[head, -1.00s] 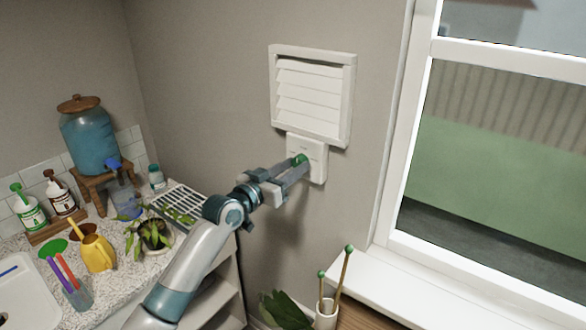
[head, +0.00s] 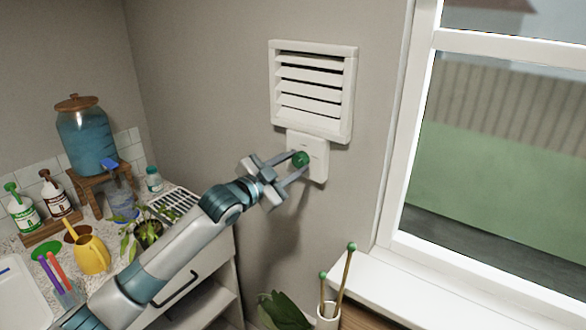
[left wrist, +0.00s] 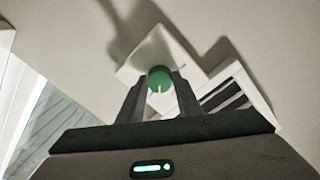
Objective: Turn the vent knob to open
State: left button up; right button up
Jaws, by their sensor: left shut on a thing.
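The vent (head: 312,90) is a white louvred panel on the grey wall. Its slats are tilted apart, with dark gaps between them. Below it is a white control plate (head: 319,160) with a green round knob (head: 300,159). My left gripper (head: 298,166) reaches in from the left and is shut on the knob, one finger on each side. In the left wrist view the knob (left wrist: 160,79), with a pale pointer line, sits between the fingertips (left wrist: 160,92). Small marks on the plate are too small to read. My right gripper is not in view.
A window (head: 490,150) with a white sill (head: 440,290) is at the right. Plant stakes in a white pot (head: 328,316) stand below. At the left, a counter holds a blue dispenser (head: 87,135), bottles, a yellow watering can (head: 92,253) and a potted plant. The wall around the plate is clear.

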pick_arm(q)
jog(key=m, duration=0.4)
jog(key=shift+m, duration=0.4)
jog(key=o, duration=1)
jog(key=shift+o, duration=0.2)
jog(key=shift+s, duration=0.1)
jog(key=shift+s+a+b, duration=0.3)
jog(key=shift+s+a, duration=0.15)
jog(key=b+v, duration=0.5)
jog(key=v, duration=1.1)
jog(key=shift+s+d, duration=0.15)
jog(key=shift+d, duration=0.05)
